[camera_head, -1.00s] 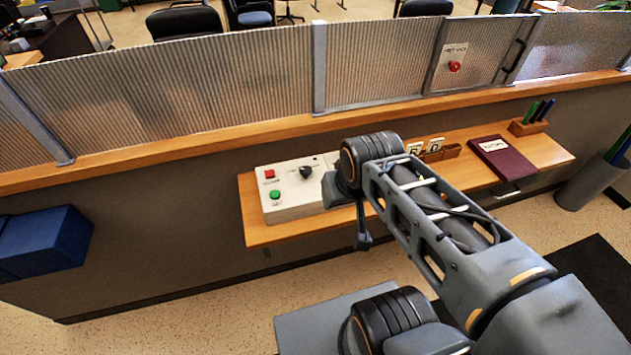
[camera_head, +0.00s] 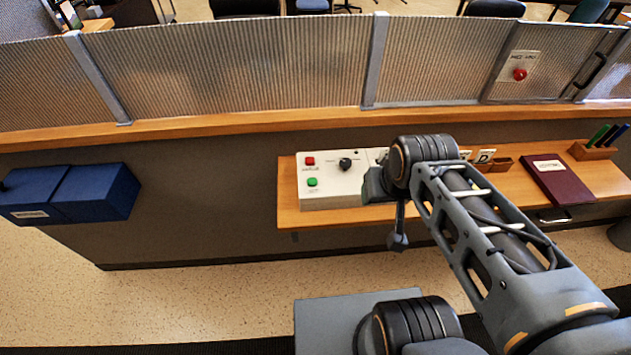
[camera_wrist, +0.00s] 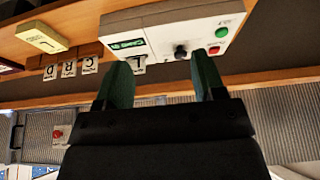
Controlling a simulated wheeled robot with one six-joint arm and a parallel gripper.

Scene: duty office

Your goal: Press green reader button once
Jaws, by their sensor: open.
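A white control box (camera_head: 332,190) sits at the left end of the wooden shelf in the head view. It carries a green button (camera_head: 312,182) at its lower left, a red button (camera_head: 309,161) above that, and a black knob (camera_head: 345,164). In the wrist view the picture is upside down, and the green button (camera_wrist: 221,32) shows on the box at upper right. My gripper (camera_wrist: 158,82) is open and empty, with its two green fingers pointing at the box.
Lettered cards (camera_head: 486,156) in a wooden holder, a maroon folder (camera_head: 556,180) and a pen holder (camera_head: 600,148) stand right of the box. A ribbed glass screen (camera_head: 250,75) rises behind the shelf. Blue boxes (camera_head: 95,192) hang at left. Floor is clear at front left.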

